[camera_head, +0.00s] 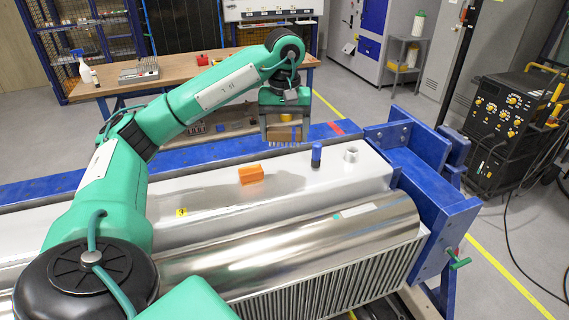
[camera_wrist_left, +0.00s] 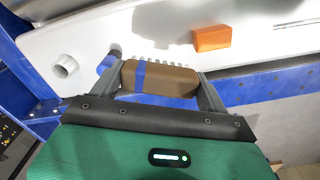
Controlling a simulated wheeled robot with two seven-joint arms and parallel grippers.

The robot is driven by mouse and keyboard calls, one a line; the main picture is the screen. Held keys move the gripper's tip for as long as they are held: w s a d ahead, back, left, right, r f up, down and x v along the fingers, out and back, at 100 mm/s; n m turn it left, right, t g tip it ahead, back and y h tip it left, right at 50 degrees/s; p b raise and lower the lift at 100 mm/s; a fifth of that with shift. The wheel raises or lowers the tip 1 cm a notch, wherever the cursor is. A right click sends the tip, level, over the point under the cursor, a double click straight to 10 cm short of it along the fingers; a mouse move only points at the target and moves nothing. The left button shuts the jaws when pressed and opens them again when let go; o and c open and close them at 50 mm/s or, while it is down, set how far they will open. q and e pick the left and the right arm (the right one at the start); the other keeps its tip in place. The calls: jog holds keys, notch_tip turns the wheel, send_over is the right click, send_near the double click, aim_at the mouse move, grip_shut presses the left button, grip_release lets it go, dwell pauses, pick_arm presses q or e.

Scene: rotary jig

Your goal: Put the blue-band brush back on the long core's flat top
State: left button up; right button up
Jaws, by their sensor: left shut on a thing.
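My left gripper (camera_head: 284,136) is shut on the brown blue-band brush (camera_head: 286,132), which also shows between the two fingers (camera_wrist_left: 162,84) in the left wrist view (camera_wrist_left: 175,80). The brush's pale bristles point down in the head view. Its blue band is toward the right end there. The long core's flat top (camera_head: 315,179) is pale grey and runs across the head view; it also shows in the left wrist view (camera_wrist_left: 150,28). In the head view the brush appears at the top's far edge, over the blue beam. Its exact height is unclear. My right gripper is not in view.
On the flat top are an orange block (camera_head: 251,174), a blue cylinder (camera_head: 316,155) and a short pale pipe stub (camera_head: 351,154). A polished cylinder (camera_head: 300,245) lies in front. A blue end frame (camera_head: 425,190) stands at the right. A wooden bench (camera_head: 185,72) is behind.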

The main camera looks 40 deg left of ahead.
aim_at(284, 144)
pick_arm(q)
notch_tip(284, 144, down, 4)
jog(key=shift+f+p, duration=0.2)
jog(key=shift+p, duration=0.5)
notch_tip(284, 144, down, 4)
jog(key=shift+f+p, duration=0.15)
jog(key=shift+p, duration=0.45)
jog(key=shift+f, duration=0.25)
jog(key=o, duration=0.7)
jog(key=shift+c, duration=0.2)
